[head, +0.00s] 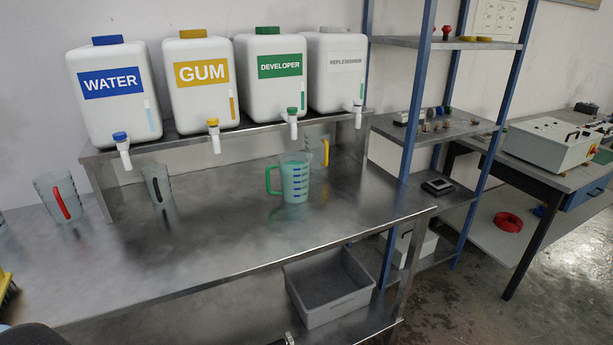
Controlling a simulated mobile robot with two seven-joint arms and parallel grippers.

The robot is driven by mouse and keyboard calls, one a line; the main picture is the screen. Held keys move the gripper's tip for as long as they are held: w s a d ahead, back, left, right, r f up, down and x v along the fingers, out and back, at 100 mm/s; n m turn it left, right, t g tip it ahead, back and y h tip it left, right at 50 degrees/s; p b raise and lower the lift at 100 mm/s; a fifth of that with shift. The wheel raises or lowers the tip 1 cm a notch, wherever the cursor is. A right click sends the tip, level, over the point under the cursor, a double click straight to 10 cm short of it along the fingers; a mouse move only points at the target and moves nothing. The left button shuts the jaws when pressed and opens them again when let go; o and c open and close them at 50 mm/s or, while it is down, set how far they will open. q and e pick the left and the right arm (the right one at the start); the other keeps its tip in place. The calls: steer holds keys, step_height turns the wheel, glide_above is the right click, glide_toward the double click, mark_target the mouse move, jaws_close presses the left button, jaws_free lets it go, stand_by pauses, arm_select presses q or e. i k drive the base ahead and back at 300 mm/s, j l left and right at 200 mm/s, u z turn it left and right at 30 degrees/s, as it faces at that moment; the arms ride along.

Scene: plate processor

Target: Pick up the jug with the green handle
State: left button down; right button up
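The jug with the green handle (296,180) stands upright on the steel bench (215,260), right of the middle. It is clear with blue markings, and its green handle points left. A jug with a yellow handle (316,150) stands just behind it to the right and is partly hidden by it. A jug with a black handle (159,184) and a jug with a red handle (60,196) stand further left. Neither of my grippers can be made out in the head view.
White containers labelled water (112,97), gum (201,88), developer (271,90) and replenisher (337,75) stand on a raised shelf behind the jugs, taps overhanging. A grey bin (328,285) sits below. A blue-post rack (408,95) stands right. The bench front is clear.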

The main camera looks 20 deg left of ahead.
mark_target(294, 167)
steer(key=i+l+u, duration=0.15)
steer(key=u, duration=0.3)
steer(key=i+l+u, duration=0.1)
steer(key=l+u, duration=0.15)
steer(key=u, duration=0.25)
steer(key=i+l+u, duration=0.15)
steer(key=l, duration=0.3)
steer(key=i+l+u, duration=0.2)
steer(key=l, duration=0.25)
steer(key=i+l, duration=0.1)
steer(key=l, duration=0.8)
steer(key=l+u, duration=0.1)
steer(key=l, duration=0.75)
steer(key=i, duration=0.05)
